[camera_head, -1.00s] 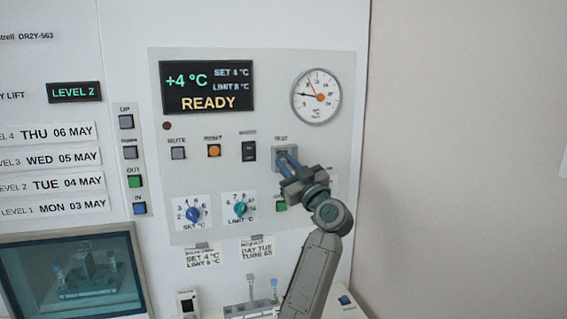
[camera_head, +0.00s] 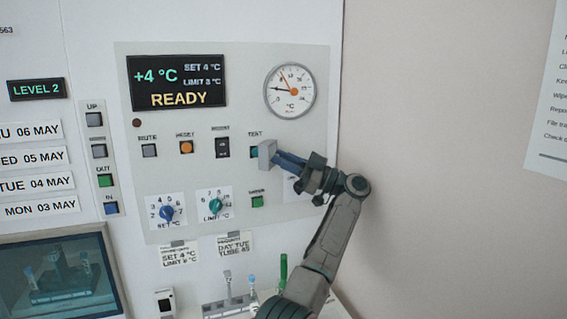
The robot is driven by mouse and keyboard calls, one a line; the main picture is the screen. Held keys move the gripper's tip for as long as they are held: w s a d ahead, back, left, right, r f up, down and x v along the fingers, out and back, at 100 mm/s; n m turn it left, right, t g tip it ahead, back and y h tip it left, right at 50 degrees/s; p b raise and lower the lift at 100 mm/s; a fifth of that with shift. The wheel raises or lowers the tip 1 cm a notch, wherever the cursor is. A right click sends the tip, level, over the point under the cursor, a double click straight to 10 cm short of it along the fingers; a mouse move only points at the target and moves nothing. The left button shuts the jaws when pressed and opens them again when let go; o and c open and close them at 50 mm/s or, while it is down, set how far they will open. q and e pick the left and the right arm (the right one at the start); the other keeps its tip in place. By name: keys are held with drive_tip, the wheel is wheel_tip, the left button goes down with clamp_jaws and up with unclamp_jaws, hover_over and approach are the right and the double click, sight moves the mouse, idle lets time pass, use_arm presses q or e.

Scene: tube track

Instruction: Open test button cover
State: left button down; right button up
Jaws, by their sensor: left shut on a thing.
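The test button cover (camera_head: 267,154) is a small grey flap on the control panel, below the TEST label. It stands out from the panel, swung away from the button. Part of the teal test button (camera_head: 254,152) shows at its left. My left gripper (camera_head: 281,159) comes from the lower right, with its blue-grey fingers shut on the cover's right side. The exact contact at the fingertips is too small to see clearly. My right gripper is not in view.
The panel (camera_head: 190,120) carries a lit display (camera_head: 177,82), a round gauge (camera_head: 290,91), several buttons, and blue (camera_head: 167,212) and teal (camera_head: 215,206) dials. A glass window (camera_head: 60,275) is at lower left. Tubes (camera_head: 283,270) stand below the panel. The wall at right is bare near my arm.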

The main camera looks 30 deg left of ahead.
use_arm(q)
drive_tip(key=shift+w+g, duration=0.15)
drive_tip(key=shift+g, duration=0.15)
drive_tip(key=c, duration=1.3)
unclamp_jaws()
drive_tip(key=shift+c, duration=0.2)
drive_tip(key=shift+r+b, duration=0.55)
drive_tip(key=shift+b, duration=0.2)
drive_tip(key=s+d+r+b, duration=0.2)
drive_tip(key=s+d+b, duration=0.1)
drive_tip(key=s, duration=0.4)
drive_tip(key=s+d+r+b, duration=0.1)
drive_tip(key=s+d+b, duration=0.3)
drive_tip(key=s, duration=0.3)
drive_tip(key=shift+d+r, duration=0.25)
drive_tip(key=shift+r, duration=0.15)
